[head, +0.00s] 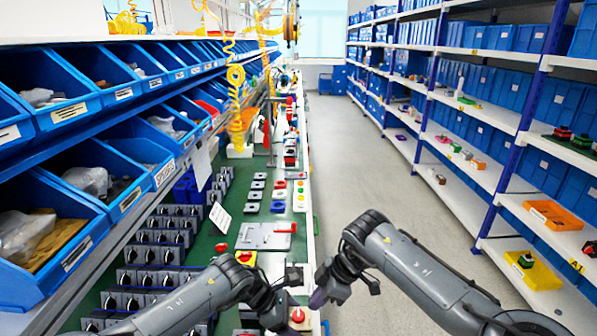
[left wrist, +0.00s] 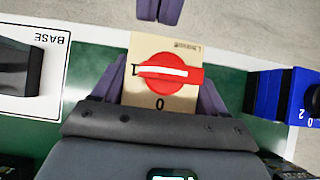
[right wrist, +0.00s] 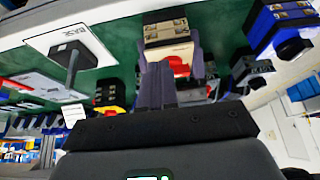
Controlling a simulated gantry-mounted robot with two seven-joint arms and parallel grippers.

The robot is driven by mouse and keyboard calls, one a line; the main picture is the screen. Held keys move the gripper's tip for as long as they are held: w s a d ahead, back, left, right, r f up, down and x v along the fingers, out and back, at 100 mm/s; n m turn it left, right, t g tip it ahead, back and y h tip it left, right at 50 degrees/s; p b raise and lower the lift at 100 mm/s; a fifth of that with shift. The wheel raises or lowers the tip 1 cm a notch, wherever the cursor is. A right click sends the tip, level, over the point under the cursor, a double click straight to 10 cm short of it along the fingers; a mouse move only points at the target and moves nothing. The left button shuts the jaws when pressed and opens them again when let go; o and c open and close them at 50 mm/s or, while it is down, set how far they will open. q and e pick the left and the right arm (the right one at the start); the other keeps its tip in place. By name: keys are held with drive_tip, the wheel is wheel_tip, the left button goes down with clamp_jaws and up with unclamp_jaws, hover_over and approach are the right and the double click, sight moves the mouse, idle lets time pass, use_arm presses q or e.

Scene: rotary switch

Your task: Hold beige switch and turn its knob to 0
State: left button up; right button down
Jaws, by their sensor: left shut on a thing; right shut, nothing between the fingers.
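The beige switch (left wrist: 138,50) with its red knob (left wrist: 170,80) shows in the left wrist view. My left gripper (left wrist: 160,95) is shut on the switch, one finger on each side. The knob's white line lies sideways, its left end by the 1 mark; the 0 mark is below it. In the right wrist view the beige switch (right wrist: 168,50) and red knob (right wrist: 180,67) show beyond my right gripper (right wrist: 160,68). My right gripper is shut and empty, its tips close to the knob; contact is unclear. In the left wrist view its fingers (left wrist: 160,10) appear just above the switch.
A white BASE plate with a black handle (left wrist: 20,75) is left of the switch. A blue switch (left wrist: 290,95) is at its right. Rows of grey switches (head: 155,255) and blue bins (head: 80,190) fill the bench's left. The aisle floor (head: 350,165) is clear.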

wheel_tip(320, 180, up, 5)
drive_tip(key=shift+f, duration=0.1)
idle(0.3)
use_arm(q)
drive_tip(key=o, duration=1.1)
